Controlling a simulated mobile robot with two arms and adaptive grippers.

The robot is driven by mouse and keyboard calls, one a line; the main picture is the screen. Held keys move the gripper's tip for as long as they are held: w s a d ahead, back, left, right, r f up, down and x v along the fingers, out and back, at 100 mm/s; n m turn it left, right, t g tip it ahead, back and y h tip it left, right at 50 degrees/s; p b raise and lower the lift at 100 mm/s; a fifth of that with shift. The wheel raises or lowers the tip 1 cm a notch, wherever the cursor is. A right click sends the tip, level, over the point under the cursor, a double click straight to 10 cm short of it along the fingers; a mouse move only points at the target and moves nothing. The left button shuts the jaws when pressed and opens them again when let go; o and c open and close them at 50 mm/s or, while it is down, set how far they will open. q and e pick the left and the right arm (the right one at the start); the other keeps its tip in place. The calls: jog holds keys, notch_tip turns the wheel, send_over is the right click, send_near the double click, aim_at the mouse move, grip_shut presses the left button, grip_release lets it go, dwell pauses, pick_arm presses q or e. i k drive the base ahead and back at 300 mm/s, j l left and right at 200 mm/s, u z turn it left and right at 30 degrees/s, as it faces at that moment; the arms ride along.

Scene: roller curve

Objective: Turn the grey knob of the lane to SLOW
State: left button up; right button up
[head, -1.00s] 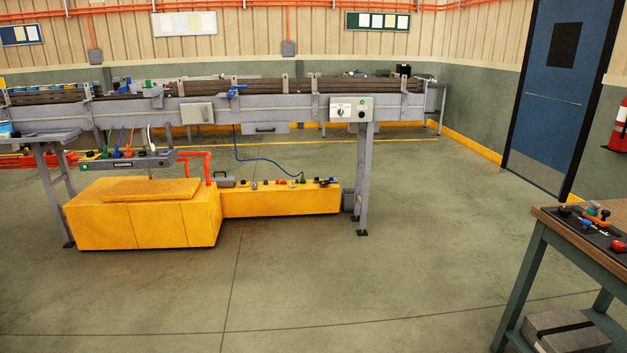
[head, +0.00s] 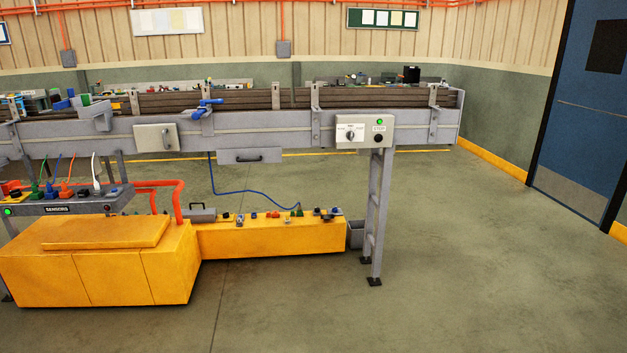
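The grey knob (head: 350,135) sits on a white plate on the left of the control box (head: 365,145), which is fixed to the front of the roller lane (head: 240,136) near its right end. The lettering around the knob is too small to read surely, and the knob looks roughly upright. To its right on the box are a lit green lamp (head: 379,122), a label that seems to read STOP and a black button (head: 378,139). Neither of my grippers shows in the head view.
Yellow cabinets (head: 110,262) stand on the floor under and in front of the lane's left part, with a low one (head: 270,238) reaching to the lane's leg (head: 378,220). A blue cable (head: 245,192) hangs below. The floor (head: 480,270) in front and right is clear.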

aim_at(350, 135)
jog(key=i+z, duration=0.2)
jog(key=i, duration=0.4)
jog(key=i+j+z, duration=0.15)
jog(key=i, duration=0.45)
jog(key=j, duration=0.1)
